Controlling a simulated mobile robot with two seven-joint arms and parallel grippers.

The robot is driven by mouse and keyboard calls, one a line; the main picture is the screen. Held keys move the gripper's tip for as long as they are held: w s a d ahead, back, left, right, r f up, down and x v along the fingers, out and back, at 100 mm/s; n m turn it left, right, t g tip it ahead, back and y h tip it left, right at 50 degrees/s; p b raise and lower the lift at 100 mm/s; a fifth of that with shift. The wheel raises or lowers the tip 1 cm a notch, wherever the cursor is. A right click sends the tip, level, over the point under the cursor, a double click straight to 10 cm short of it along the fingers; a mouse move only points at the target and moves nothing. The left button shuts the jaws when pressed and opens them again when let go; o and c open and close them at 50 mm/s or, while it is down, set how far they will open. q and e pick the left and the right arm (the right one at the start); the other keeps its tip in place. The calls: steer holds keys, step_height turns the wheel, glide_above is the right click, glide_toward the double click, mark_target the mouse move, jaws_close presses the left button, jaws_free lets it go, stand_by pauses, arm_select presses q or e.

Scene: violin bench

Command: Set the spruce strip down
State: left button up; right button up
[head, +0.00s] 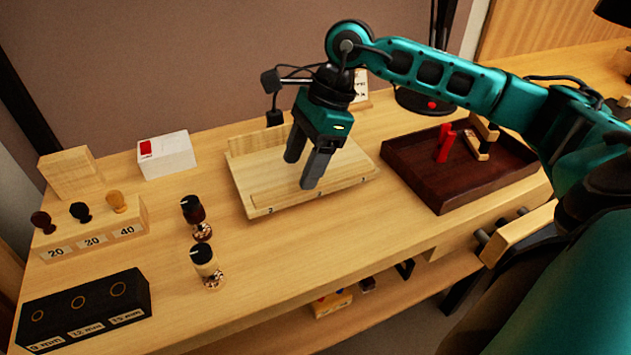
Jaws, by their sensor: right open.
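My right gripper (301,171) is open, its fingers pointing down over a pale wooden board (246,172). A thin pale strip (276,194), likely the spruce strip, lies along the front part of the board, beside a row of small numbers on the front edge. The nearer finger overlaps the strip in the picture; I cannot tell whether it touches. Nothing shows held between the fingers. Part of the board and its raised back is hidden behind the gripper. My left gripper is not in view.
A dark red tray (411,187) with red and wooden pieces stands right. Two small knobbed tools (205,262) stand left of the board. A black block (83,312), a numbered rack (93,236) and a white box (167,155) are further left. Bare bench lies in front of the board.

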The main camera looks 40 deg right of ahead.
mark_target(291, 188)
steer(key=x, duration=0.4)
steer(key=shift+w+d, duration=0.1)
steer(key=shift+w, duration=0.1)
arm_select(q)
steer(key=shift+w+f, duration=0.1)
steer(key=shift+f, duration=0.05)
arm_select(e)
steer(key=shift+r, duration=0.1)
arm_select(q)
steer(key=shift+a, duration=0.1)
arm_select(e)
steer(key=shift+c, duration=0.4)
jaws_close()
